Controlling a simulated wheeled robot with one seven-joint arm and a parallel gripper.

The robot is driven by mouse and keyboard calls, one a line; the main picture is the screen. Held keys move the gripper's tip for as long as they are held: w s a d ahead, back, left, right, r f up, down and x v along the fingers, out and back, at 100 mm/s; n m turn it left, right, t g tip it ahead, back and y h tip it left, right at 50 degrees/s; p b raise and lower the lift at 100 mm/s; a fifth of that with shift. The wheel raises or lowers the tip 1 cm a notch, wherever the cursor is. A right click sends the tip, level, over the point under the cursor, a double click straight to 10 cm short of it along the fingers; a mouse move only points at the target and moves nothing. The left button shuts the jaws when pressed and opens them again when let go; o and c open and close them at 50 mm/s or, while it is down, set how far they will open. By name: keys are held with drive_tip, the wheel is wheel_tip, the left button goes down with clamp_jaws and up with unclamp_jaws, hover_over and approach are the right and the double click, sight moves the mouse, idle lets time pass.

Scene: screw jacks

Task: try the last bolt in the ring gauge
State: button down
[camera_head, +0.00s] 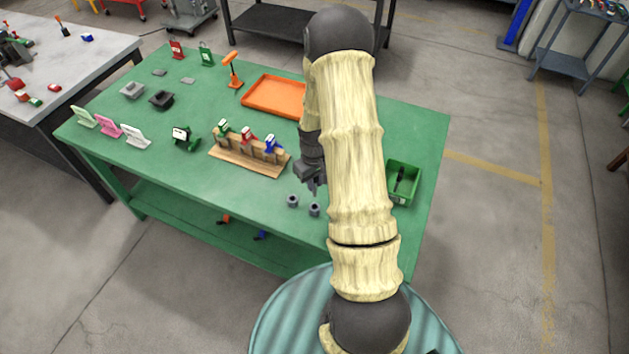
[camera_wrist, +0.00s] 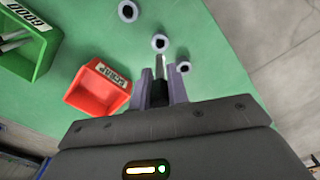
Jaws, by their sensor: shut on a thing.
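My gripper (camera_head: 314,186) is shut on a bolt (camera_wrist: 160,67), a thin pale shank between the fingers in the wrist view. Three grey ring-shaped pieces with dark holes stand on the green table: one (camera_wrist: 160,43) just beyond the bolt tip, one (camera_wrist: 184,67) right of the fingers, one (camera_wrist: 128,11) farther off. I cannot tell which is the ring gauge, or whether the bolt touches one. The head view shows two such pieces, (camera_head: 293,201) and (camera_head: 314,210), left of and below my gripper. The green GOOD bin (camera_wrist: 49,58) holds bolts; the red SCRAP bin (camera_wrist: 80,92) looks empty.
In the head view the green bin (camera_head: 415,196) is right of my arm, which hides the red bin. A wooden rack (camera_head: 240,161) with coloured clamp-like pieces stands left of my gripper. An orange tray (camera_head: 270,108) lies behind. The table's front edge is close to the ring pieces.

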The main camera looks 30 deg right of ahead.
drive_tip(key=shift+a, duration=0.1)
drive_tip(key=w+a+f+m, duration=0.1)
drive_tip(key=a+f, duration=0.4)
drive_tip(key=a, duration=0.8)
drive_tip(key=shift+w+a+f, duration=0.2)
drive_tip(key=shift+w, duration=0.3)
drive_tip(key=shift+a, duration=0.1)
